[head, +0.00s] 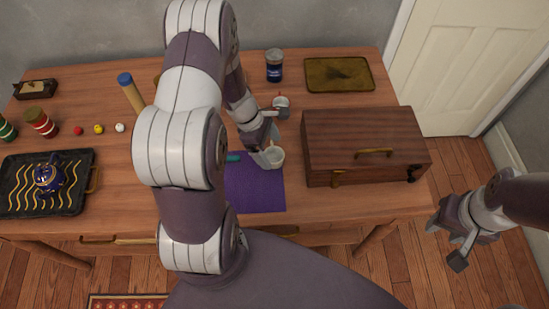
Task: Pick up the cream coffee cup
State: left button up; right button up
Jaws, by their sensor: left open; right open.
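A cream coffee cup (276,157) stands at the top right part of the purple mat (255,196). My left gripper (271,136) is open, with one finger close to the cup's left side; I cannot tell whether they touch. Its other finger reaches up near a second light cup (282,101) further back. My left arm crosses the middle of the view and hides part of the table and mat. My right gripper (446,243) is open and empty, off the table at the right, above the floor.
A wooden box (350,137) stands just right of the mat. A dark tray (75,207) holds a blue teapot (48,177) at the left. A blue jar (274,66) and an olive tray (338,75) are at the back.

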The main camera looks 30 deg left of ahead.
aim_at(274, 154)
pick_arm(q)
jog(key=x, duration=0.3)
jog(key=shift+s+d, duration=0.1)
jog(key=shift+s, duration=0.05)
jog(key=shift+d+f, duration=0.15)
jog(key=shift+f, duration=0.05)
jog(key=c, duration=1.1)
jog(key=shift+r, duration=0.15)
